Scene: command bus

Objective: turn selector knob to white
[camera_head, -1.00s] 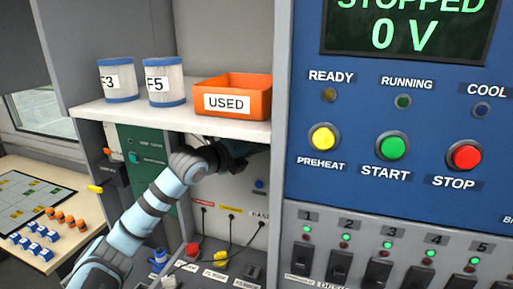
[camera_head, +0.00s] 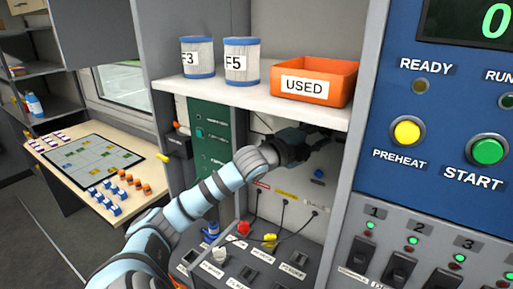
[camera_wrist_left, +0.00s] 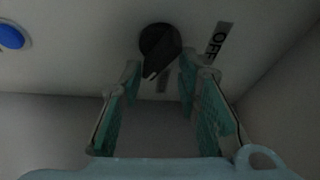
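The selector knob (camera_wrist_left: 160,48) is black and round with a raised grip and a pale pointer mark at its lower end, on a grey panel in the left wrist view. An "OFF" label (camera_wrist_left: 218,41) is to its right; another label below it is partly hidden and unreadable. My left gripper (camera_wrist_left: 160,78) is open, its teal-padded fingers spread below and to either side of the knob. I see no clear contact. In the head view my left gripper (camera_head: 318,137) reaches under the shelf, where the knob cannot be made out. My right gripper is not in view.
The white shelf (camera_head: 255,98) is just above my left arm and holds two filter cans and an orange "USED" bin (camera_head: 315,81). A blue button (camera_wrist_left: 11,36) is left of the knob. Cables and a switch console (camera_head: 245,270) are below. The cabinet wall is to the right.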

